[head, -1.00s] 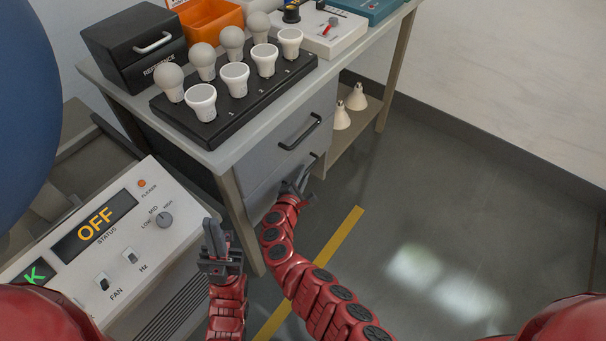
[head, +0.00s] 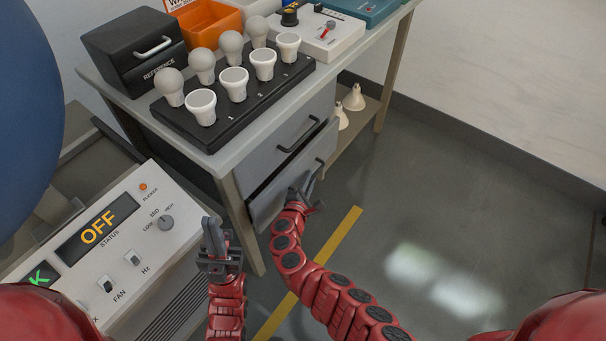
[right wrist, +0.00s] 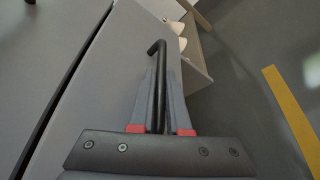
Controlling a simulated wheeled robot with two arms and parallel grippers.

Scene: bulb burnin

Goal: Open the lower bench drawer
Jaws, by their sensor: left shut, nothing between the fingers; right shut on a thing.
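The lower bench drawer (head: 267,203) is grey and stands slightly out from the bench front, with a dark gap along its top edge. Its black bar handle (head: 318,169) is partly hidden by my right gripper (head: 303,188). In the right wrist view the handle (right wrist: 157,62) runs between the two fingers of my right gripper (right wrist: 163,105), which are shut on it. The upper drawer (head: 268,154) is closed above. My left gripper (head: 219,240) is shut and empty, to the left of the drawer and beside the control panel.
The bench top holds a black rack (head: 236,106) of bulbs and white sockets, a black reference box (head: 140,48) and an orange bin (head: 207,20). A control panel (head: 110,240) stands at left. Floor right of the drawer is clear, with a yellow stripe (head: 335,238).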

